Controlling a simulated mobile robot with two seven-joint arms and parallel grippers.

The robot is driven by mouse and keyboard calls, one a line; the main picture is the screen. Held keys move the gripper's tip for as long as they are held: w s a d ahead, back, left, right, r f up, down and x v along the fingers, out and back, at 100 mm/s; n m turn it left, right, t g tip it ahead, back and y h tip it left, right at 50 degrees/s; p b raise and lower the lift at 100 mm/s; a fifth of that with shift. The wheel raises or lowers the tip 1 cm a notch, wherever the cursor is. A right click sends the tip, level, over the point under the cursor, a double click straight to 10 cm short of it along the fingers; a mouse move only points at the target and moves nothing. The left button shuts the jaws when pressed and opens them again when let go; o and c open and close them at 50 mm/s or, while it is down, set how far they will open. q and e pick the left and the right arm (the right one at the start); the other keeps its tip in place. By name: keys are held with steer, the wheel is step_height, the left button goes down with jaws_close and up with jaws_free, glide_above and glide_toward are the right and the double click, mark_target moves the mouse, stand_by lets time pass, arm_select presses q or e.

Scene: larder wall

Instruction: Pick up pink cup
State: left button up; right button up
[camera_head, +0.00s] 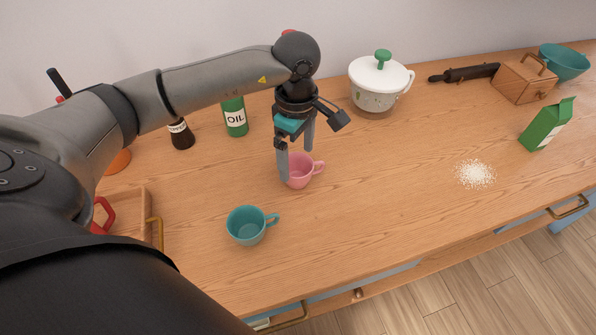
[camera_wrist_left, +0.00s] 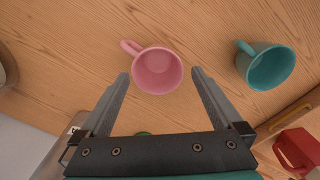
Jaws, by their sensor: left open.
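The pink cup (camera_head: 300,171) stands upright on the wooden counter, with its handle toward the right in the head view. My left gripper (camera_head: 296,164) is open above the cup, with its fingers pointing down on either side of it and partly hiding it. In the left wrist view the pink cup (camera_wrist_left: 157,71) lies just beyond and between the open fingertips of my left gripper (camera_wrist_left: 160,78), with its handle at the upper left. Nothing is held. My right gripper is not in either view.
A teal cup (camera_head: 247,226) stands nearby, also in the left wrist view (camera_wrist_left: 265,66). Behind are an oil bottle (camera_head: 235,117), a dark bottle (camera_head: 181,135) and a white lidded pot (camera_head: 376,86). White grains (camera_head: 475,174) and a green carton (camera_head: 547,125) are rightward.

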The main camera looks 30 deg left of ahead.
mark_target(297, 169)
arm_select(q)
step_height(297, 169, down, 5)
steer(key=shift+w+f, duration=0.1)
steer(key=shift+w, duration=0.05)
steer(key=c, duration=1.2)
